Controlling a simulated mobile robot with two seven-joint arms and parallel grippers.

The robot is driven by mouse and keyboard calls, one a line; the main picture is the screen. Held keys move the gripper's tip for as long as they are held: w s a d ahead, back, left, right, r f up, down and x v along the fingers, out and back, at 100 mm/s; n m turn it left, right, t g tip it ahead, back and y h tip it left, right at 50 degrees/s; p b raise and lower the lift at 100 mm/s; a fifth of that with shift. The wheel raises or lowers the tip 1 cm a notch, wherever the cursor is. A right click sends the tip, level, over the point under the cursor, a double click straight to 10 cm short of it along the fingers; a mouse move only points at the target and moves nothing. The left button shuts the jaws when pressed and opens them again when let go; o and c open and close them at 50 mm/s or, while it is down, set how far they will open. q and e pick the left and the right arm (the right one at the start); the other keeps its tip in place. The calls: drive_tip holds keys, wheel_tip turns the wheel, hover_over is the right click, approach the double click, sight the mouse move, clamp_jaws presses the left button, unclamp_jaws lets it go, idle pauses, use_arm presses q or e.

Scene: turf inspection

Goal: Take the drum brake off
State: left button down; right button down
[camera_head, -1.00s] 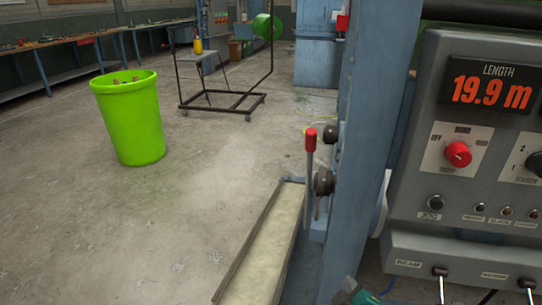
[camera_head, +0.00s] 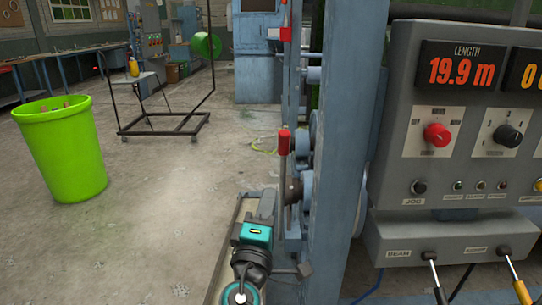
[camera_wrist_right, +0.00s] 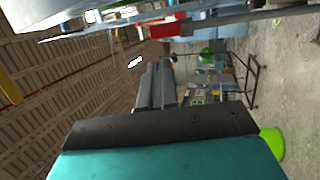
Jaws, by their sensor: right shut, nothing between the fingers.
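A lever with a red grip (camera_head: 284,142) stands upright on the side of the blue machine post (camera_head: 342,150). No label on it can be read, so I cannot confirm that it is the drum brake. My right gripper (camera_head: 268,196) is shut and empty, just left of the lever's lower rod and dark hub. Whether it touches the lever cannot be told. In the right wrist view its closed dark fingers (camera_wrist_right: 158,82) point away from the camera, with nothing between them. My left gripper is not in view.
A grey control panel (camera_head: 400,170) with a 19.9 m length display stands at right, with small toggle levers beneath. A green bin (camera_head: 62,150) and a dark wheeled frame (camera_head: 165,125) stand on the floor at left. The floor between bin and machine is clear.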

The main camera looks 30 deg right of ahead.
drive_tip(key=shift+d, duration=0.1)
drive_tip(key=p, duration=0.1)
approach(284, 144)
drive_tip(key=x, duration=0.5)
drive_tip(key=shift+w+d+r, duration=0.15)
drive_tip(key=shift+w, duration=0.05)
drive_tip(key=shift+w+d+r, duration=0.2)
drive_tip(key=shift+w+d, duration=0.25)
drive_tip(key=shift+p, duration=0.3)
